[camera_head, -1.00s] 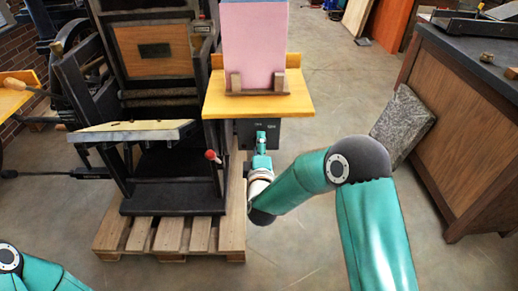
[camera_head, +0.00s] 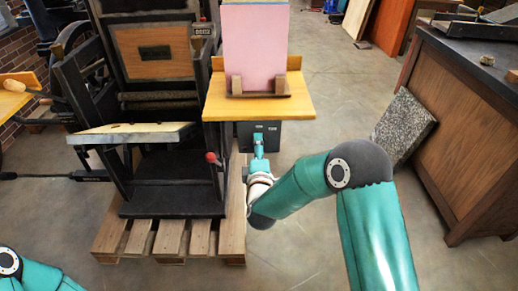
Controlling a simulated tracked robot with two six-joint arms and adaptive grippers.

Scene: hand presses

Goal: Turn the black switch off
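A dark switch box (camera_head: 272,131) with small pale markings hangs under the front of the yellow wooden shelf (camera_head: 300,105). The black switch itself is too small or too covered to make out. My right arm reaches in from the right, and its gripper (camera_head: 259,143) is up against the front of the box, pointing away from me. I cannot tell from here whether its fingers are open or shut, or whether they touch the switch. Only a part of my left arm shows at the bottom left corner; its gripper is out of view.
The black hand press (camera_head: 172,200) stands on a wooden pallet (camera_head: 232,240) left of the box, with a red-knobbed lever (camera_head: 211,157) near my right gripper. A pink block (camera_head: 255,50) sits on the shelf. A wooden cabinet (camera_head: 462,140) and grey stone slab (camera_head: 403,128) stand right.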

